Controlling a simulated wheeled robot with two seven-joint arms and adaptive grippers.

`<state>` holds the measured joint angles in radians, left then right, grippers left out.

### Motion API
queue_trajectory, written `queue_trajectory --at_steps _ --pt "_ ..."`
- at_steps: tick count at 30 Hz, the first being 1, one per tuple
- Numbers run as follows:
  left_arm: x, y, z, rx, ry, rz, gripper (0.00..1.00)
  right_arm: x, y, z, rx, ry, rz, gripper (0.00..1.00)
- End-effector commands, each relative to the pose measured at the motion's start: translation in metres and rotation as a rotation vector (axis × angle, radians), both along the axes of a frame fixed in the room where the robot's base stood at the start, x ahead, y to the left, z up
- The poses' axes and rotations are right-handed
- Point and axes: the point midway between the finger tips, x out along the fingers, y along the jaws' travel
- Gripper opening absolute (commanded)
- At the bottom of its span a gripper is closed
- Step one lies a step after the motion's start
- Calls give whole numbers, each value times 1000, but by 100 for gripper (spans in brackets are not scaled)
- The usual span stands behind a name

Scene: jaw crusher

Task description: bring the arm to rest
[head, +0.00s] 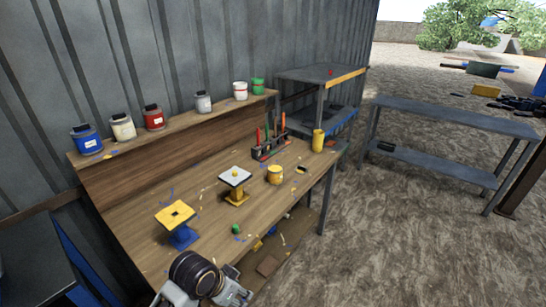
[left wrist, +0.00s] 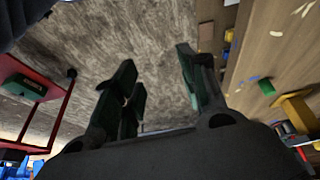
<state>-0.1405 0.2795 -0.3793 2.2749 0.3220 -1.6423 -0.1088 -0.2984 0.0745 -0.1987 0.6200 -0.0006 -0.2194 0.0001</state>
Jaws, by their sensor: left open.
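My left arm (head: 205,278) comes in at the bottom of the head view, in front of the near edge of the wooden workbench. Its fingertips cannot be made out there. In the left wrist view my left gripper (left wrist: 158,78) has its two dark fingers spread apart, with nothing between them. Behind the fingers lies brown ground, with the bench edge to the right. My right gripper is not in view.
The wooden workbench (head: 145,210) holds a yellow-topped blue stand (head: 176,214), a white-topped yellow stand (head: 235,178), a yellow can (head: 275,175) and a tool rack (head: 268,148). Paint cans line its upper shelf. A grey metal table (head: 455,118) stands at right. Open ground lies between.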

Motion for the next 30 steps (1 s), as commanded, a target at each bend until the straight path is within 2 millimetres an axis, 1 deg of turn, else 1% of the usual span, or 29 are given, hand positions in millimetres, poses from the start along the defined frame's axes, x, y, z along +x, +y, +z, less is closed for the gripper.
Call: queue_trajectory --at_steps 1,8,16,23,30 --pt "-5 4 -2 -3 4 28 42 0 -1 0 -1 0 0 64" --pt "-23 32 -10 5 13 166 42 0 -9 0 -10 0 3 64" --pt "-48 71 -20 38 28 325 42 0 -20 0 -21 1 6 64" --pt "-63 94 -23 66 34 409 42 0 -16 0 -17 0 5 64" --pt "-75 111 -26 90 41 465 42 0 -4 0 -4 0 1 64"
